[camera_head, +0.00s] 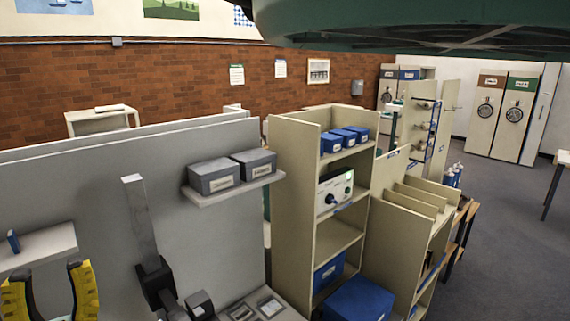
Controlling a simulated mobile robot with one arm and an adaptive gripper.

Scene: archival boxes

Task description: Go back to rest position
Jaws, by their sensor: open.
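My gripper (50,280) shows at the lower left edge, with two yellow and black fingers spread apart and pointing up. It is open and nothing shows between the fingers. The rest of my arm is out of the frame. The fingers appear in front of a grey panel and below a small pale shelf (45,248). A small blue object (13,241) stands on that shelf, apart from the fingers.
A grey post (141,225) with a black bracket stands right of my gripper. Two grey boxes (213,178) (254,163) sit on a wall shelf. A beige shelving unit (292,190) holds blue boxes (332,142). Open floor (500,220) lies at the right.

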